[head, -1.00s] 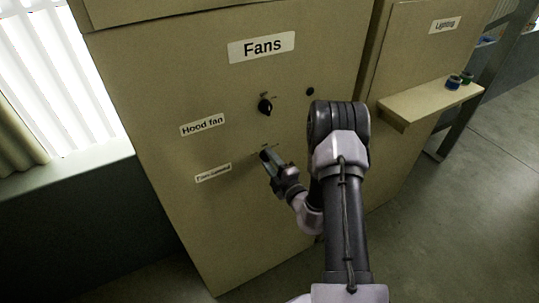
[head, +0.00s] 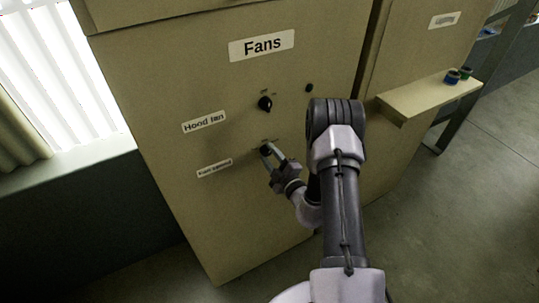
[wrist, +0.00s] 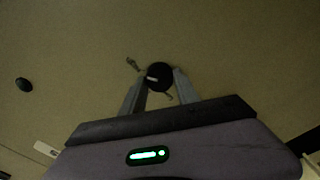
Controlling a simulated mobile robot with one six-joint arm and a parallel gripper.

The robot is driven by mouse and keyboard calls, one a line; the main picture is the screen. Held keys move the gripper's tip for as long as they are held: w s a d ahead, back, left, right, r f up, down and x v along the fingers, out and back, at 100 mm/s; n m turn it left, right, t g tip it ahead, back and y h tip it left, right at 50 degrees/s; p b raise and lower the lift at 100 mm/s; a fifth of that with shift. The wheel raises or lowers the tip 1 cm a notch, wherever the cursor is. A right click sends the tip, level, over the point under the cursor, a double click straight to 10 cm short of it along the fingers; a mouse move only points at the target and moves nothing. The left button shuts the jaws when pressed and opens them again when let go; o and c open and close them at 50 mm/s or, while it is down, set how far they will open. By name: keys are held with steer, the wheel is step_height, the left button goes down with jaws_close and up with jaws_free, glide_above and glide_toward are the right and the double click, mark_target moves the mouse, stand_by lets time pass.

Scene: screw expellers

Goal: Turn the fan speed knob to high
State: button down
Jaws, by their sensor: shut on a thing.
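The fan speed knob (wrist: 159,76) is a round black knob with a pale mark on its left side in the wrist view. In the head view the knob (head: 265,149) is partly hidden by my fingers, to the right of the small lower label (head: 214,168). My gripper (head: 273,153) is at the panel with one finger on each side of the knob. In the wrist view my gripper (wrist: 159,82) is shut on the knob. Scale marks show beside the knob, but I cannot read them.
The hood fan knob (head: 265,104) is above, right of the "Hood fan" label (head: 204,122). A small black round part (head: 309,87) is at its upper right. The "Fans" cabinet (head: 170,70) adjoins a second cabinet with a shelf (head: 420,102) at right.

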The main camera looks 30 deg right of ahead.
steer(key=c, duration=0.9)
jaws_free()
steer(key=s+b, duration=0.2)
steer(key=s, duration=1.5)
steer(key=shift+s+d, duration=0.2)
steer(key=shift+d, duration=0.1)
